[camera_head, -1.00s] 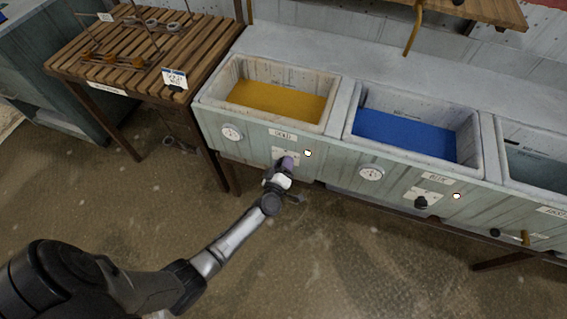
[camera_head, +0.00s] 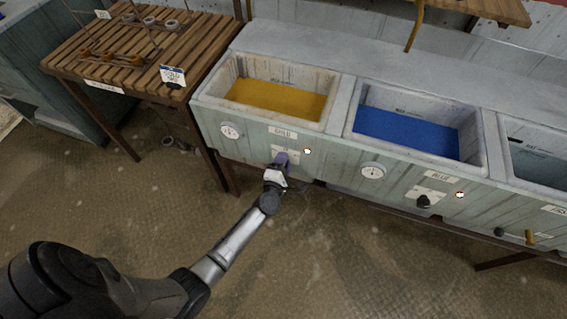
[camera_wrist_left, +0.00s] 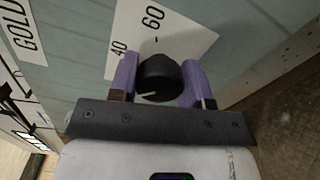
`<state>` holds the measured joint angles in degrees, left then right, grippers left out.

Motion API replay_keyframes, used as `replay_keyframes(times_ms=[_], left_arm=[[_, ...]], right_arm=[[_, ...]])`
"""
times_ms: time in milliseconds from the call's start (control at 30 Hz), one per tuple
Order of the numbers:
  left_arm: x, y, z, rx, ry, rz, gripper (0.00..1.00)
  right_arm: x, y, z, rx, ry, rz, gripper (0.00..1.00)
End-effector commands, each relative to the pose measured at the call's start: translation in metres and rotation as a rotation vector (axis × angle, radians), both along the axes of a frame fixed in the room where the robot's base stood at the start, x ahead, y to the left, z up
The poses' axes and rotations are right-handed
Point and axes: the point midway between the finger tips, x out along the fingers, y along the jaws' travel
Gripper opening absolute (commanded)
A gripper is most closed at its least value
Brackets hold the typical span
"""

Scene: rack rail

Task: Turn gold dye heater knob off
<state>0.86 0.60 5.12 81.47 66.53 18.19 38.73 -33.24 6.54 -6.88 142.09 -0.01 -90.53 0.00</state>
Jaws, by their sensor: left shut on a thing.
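The gold dye heater knob is hidden behind my left gripper (camera_head: 281,158) in the head view. In the left wrist view it is a round black knob (camera_wrist_left: 158,78) with a white pointer line toward the lower left of that picture. The purple fingers of my left gripper (camera_wrist_left: 157,82) are shut on the knob's two sides. The white scale plate (camera_wrist_left: 165,38) behind it shows 40 and 60. The gold vat (camera_head: 272,122) has a GOLD label (camera_head: 283,133), and a small light (camera_head: 307,151) beside the plate glows. My right gripper is not in view.
A dial gauge (camera_head: 230,131) is left of the gold plate. The blue vat (camera_head: 350,127) to the right has its own black knob (camera_head: 423,202) and glowing light (camera_head: 460,194). A slatted wooden table (camera_head: 210,62) stands at the left. The floor in front is clear.

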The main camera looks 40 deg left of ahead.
Motion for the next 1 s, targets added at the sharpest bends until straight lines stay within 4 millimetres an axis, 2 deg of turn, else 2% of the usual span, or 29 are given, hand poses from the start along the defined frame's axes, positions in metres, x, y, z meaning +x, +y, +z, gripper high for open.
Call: replay_keyframes(times_ms=[433, 1000], left_arm=[[0.0000, -0.0001, 0.0005, -0.231, -0.093, 0.000, 0.20], [0.0001, 0.0001, 0.0014, -0.282, -0.114, 0.000, 0.20]], right_arm=[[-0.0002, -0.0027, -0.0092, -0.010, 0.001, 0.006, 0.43], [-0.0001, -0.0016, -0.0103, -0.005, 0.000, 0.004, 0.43]])
